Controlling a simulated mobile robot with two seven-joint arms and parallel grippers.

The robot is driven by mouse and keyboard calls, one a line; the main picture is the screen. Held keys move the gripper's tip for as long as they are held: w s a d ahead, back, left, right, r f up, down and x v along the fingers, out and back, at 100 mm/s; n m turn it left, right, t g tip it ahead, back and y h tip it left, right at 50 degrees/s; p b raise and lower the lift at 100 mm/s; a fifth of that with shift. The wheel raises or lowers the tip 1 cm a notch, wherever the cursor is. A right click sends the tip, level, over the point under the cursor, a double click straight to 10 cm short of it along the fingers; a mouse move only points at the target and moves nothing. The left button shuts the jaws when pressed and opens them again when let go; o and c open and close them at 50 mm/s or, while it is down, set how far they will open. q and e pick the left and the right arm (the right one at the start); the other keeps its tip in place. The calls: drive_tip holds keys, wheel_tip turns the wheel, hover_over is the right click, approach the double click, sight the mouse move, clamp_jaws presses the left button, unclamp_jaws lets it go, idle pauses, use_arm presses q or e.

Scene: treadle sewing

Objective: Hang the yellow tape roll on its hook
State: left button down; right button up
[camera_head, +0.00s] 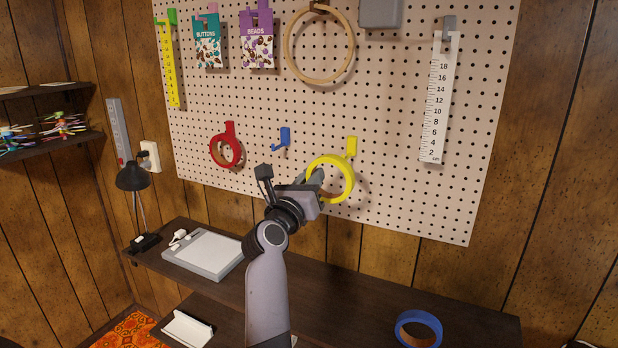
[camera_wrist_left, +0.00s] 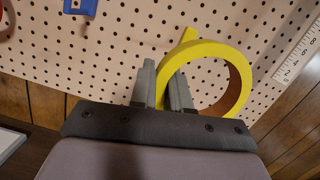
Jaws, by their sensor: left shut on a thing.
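The yellow tape roll (camera_head: 350,184) is up at the pegboard, just below the yellow hook (camera_head: 352,146). My left gripper (camera_head: 316,178) is shut on the left side of the roll's rim. The left wrist view shows the roll (camera_wrist_left: 241,72) with its rim between the two fingers (camera_wrist_left: 164,78). There the yellow hook (camera_wrist_left: 188,35) shows at the roll's upper edge. The roll's top overlaps the hook's lower end in the head view. I cannot tell whether the hook passes through the roll. My right gripper is not in view.
A red roll (camera_head: 226,150) hangs on a red hook to the left. A blue hook (camera_head: 283,137) is empty. A blue tape roll (camera_head: 418,330) lies on the dark table (camera_head: 365,295). A white ruler (camera_head: 440,95) hangs to the right.

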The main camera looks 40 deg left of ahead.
use_arm(q)
drive_tip(key=f+b+x, duration=0.1)
drive_tip(key=f+x, duration=0.1)
drive_tip(key=x, duration=0.7)
drive_tip(key=shift+w, duration=0.6)
idle(0.6)
idle(0.3)
drive_tip(key=shift+f+b, duration=0.75)
drive_tip(key=shift+f, duration=0.1)
idle(0.3)
drive_tip(key=c, duration=1)
unclamp_jaws()
drive_tip(key=shift+s+d, duration=0.1)
drive_tip(key=shift+v, duration=3.45)
